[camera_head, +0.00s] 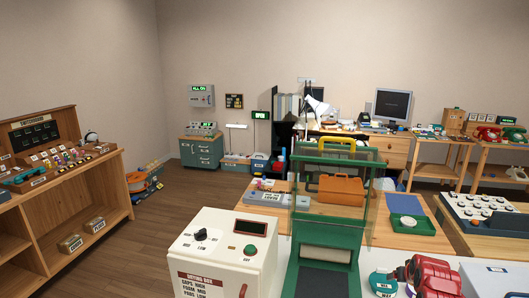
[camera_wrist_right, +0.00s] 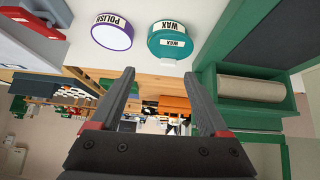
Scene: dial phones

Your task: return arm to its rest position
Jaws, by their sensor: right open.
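My right gripper (camera_wrist_right: 160,78) shows in the right wrist view, with its two dark fingers spread apart and nothing between them. That view looks upside down. A teal tin marked WAX (camera_wrist_right: 170,42) and a purple tin marked POLISH (camera_wrist_right: 112,33) lie beyond the fingertips, apart from them. A green frame with a pale roller (camera_wrist_right: 250,90) is just to the right of the fingers. Neither gripper shows in the head view, and my left gripper is in neither view.
In the head view, the green press frame (camera_head: 327,255) stands between a white drying box (camera_head: 222,250) and a red device (camera_head: 435,277). The teal tin (camera_head: 383,283) is beside the red device. Wooden tables and a left shelf (camera_head: 70,205) surround open floor (camera_head: 165,225).

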